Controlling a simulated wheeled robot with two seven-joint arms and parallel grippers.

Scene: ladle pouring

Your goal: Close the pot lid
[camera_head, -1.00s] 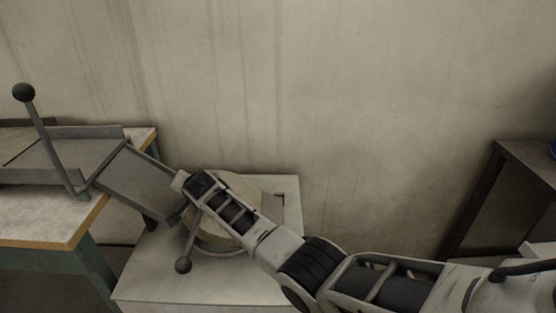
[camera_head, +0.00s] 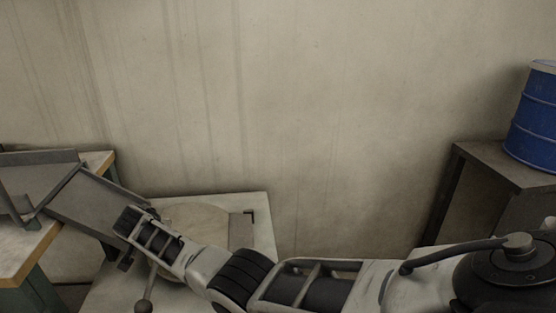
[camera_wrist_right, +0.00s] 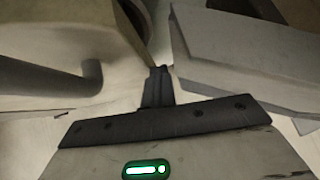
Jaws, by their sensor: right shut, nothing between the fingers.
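The pot (camera_head: 200,222) has a round, pale top and stands on a white table. My right arm covers its left and front, so I cannot tell how the lid sits on it. A thin handle with a dark ball knob (camera_head: 143,306) sticks out in front of the pot. My right gripper is beyond the pot's left side, largely hidden by its own wrist in the head view. In the right wrist view the right gripper (camera_wrist_right: 159,72) is shut and empty, between a rounded pale body with a grey rod (camera_wrist_right: 50,80) and a grey angular block. My left gripper is out of view.
A sloping grey chute (camera_head: 95,202) runs down from the wood-edged workbench (camera_head: 32,252) on the left, close to my right wrist. A dark stand (camera_head: 485,165) with a blue barrel (camera_head: 537,120) is at the right.

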